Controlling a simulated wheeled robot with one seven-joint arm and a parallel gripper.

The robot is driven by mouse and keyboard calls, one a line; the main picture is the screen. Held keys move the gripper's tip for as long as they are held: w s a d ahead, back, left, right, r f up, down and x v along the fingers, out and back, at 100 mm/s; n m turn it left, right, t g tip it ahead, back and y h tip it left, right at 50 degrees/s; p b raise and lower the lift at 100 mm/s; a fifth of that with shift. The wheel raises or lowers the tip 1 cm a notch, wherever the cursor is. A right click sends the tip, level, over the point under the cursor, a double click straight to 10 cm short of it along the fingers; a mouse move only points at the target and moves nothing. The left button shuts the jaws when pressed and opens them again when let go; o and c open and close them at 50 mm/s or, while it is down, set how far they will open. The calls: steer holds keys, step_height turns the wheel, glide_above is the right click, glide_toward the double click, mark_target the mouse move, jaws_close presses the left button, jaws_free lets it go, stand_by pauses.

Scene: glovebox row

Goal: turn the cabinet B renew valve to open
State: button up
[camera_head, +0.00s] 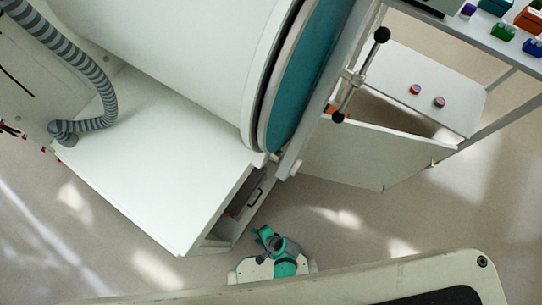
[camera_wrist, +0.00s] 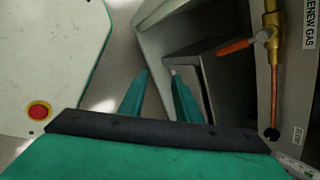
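In the wrist view, the renew valve has an orange lever (camera_wrist: 236,47) that points left from a brass body (camera_wrist: 273,22). The lever lies roughly crosswise to the copper pipe (camera_wrist: 273,90) running down below the body. A label reading "RENEW GAS" (camera_wrist: 309,22) is beside it, partly cut off; no cabinet letter shows. My gripper (camera_wrist: 159,73) has two teal fingers with a gap between them and nothing held. It is left of and below the lever in the picture, not touching it. In the head view I cannot make out the valve.
An open grey compartment with a dark box (camera_wrist: 205,75) lies behind and right of my fingers. In the head view, a large white cylinder with a teal end disc (camera_head: 308,70) stands over a white cabinet (camera_head: 160,170).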

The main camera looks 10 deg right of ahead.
steer(key=d+r+n+t+h, duration=0.2)
steer(key=d+r+n+t, duration=0.1)
steer(key=r, duration=0.7)
steer(key=d+r+n+t+h, duration=0.3)
steer(key=r+n, duration=0.1)
steer(key=r, duration=0.6)
steer(key=shift+r, duration=0.2)
steer(key=shift+d, duration=0.1)
